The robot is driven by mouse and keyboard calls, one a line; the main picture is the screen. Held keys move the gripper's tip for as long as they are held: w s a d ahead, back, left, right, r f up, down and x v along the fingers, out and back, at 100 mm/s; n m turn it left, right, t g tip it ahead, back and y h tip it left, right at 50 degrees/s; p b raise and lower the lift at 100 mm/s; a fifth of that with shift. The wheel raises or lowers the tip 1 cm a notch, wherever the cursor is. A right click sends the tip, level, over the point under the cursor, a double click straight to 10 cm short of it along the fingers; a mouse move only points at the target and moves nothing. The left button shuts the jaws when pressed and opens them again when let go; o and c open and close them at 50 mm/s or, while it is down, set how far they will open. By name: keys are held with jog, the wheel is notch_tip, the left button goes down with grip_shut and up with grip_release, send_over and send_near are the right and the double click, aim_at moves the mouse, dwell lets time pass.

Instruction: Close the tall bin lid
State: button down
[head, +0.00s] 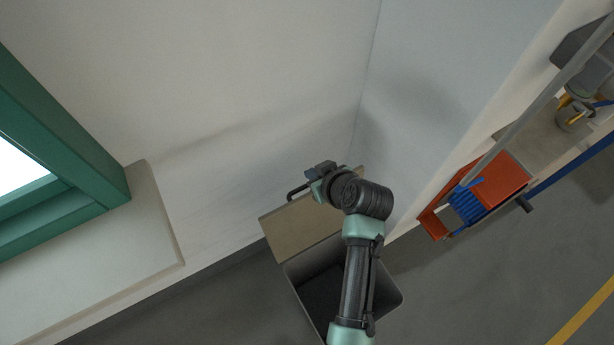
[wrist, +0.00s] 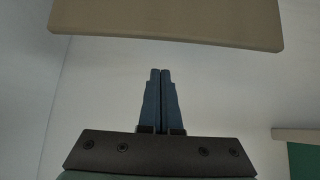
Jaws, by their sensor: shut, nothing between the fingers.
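The tall bin (head: 393,284) stands on the floor by the wall, its dark inside partly visible and partly hidden behind my arm. Its beige lid (head: 295,232) is open, raised on the wall side of the bin. The lid's edge also shows across the top of the wrist view (wrist: 170,22). My gripper (head: 291,195) is beyond the lid's upper edge, on the wall side. In the wrist view its two blue fingers (wrist: 160,72) are together and empty. A gap shows between the fingertips and the lid; I see no contact there.
A pale wall corner stands close behind the bin. A green-framed window (head: 60,150) with a pale sill is at left. At right is an orange cleaning cart (head: 500,178) with a blue mop part (head: 466,205). Grey floor lies open at lower right.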

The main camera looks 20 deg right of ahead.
jog(key=b+x, duration=0.1)
jog(key=x, duration=0.9)
jog(key=s, duration=0.1)
jog(key=s+p, duration=0.1)
jog(key=s+d, duration=0.1)
jog(key=s, duration=0.1)
jog(key=shift+r+p, duration=0.25)
jog(key=shift+p, duration=0.15)
jog(key=shift+s+f, duration=0.1)
